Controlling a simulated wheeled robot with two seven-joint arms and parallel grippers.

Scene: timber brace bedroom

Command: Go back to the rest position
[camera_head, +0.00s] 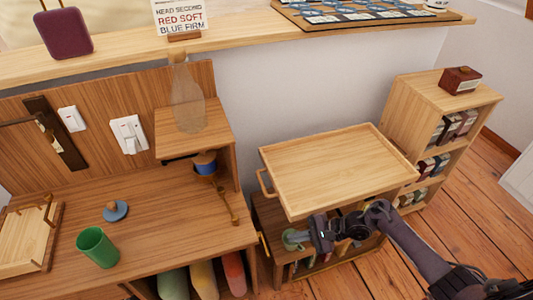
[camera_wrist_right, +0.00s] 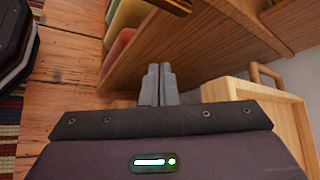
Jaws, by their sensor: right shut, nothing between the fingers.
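My right gripper (camera_head: 305,237) is in front of the wooden cart, low and just below the tray top's near edge. In the right wrist view its two fingers (camera_wrist_right: 158,84) are pressed together with nothing between them. The arm comes in from the lower right. The wooden cart's tray top (camera_head: 335,165) is empty. My left gripper does not show in either view.
The desk (camera_head: 165,215) at left holds a green cup (camera_head: 97,248) and a blue disc with a knob (camera_head: 115,210). A small bookshelf (camera_head: 435,105) stands right of the cart. Wooden floor (camera_head: 460,235) is clear at right.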

